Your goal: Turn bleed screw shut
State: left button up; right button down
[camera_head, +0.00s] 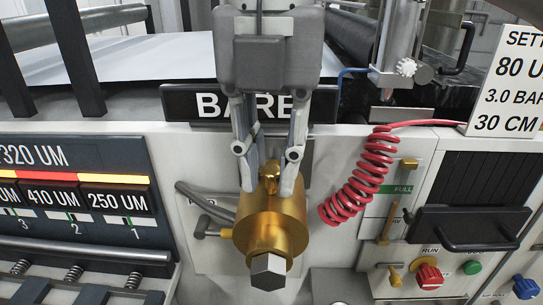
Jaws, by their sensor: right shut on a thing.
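A brass cylinder (270,222) sticks out from the pale machine front, with a grey hex end (268,271) facing me. A small brass screw (270,172), which looks like the bleed screw, stands on top of the cylinder. My right gripper (269,183) comes down from above and is shut on this screw, one finger on each side. The fingers hide part of the screw and of the fitting behind it. My left gripper is not in view.
A coiled red hose (360,178) hangs close to the right of the cylinder. A grey side valve (210,230) and dark hose sit at its left. A black sign (195,103) is partly hidden behind my gripper. A gauge-block panel (75,185) is at left; a black handle (468,228) is at right.

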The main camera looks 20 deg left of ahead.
aim_at(271, 169)
jog(key=shift+f, duration=0.1)
dwell(0.3)
jog(key=c, duration=1.3)
grip_release()
jog(key=shift+o, duration=0.2)
notch_tip(271, 169, up, 12)
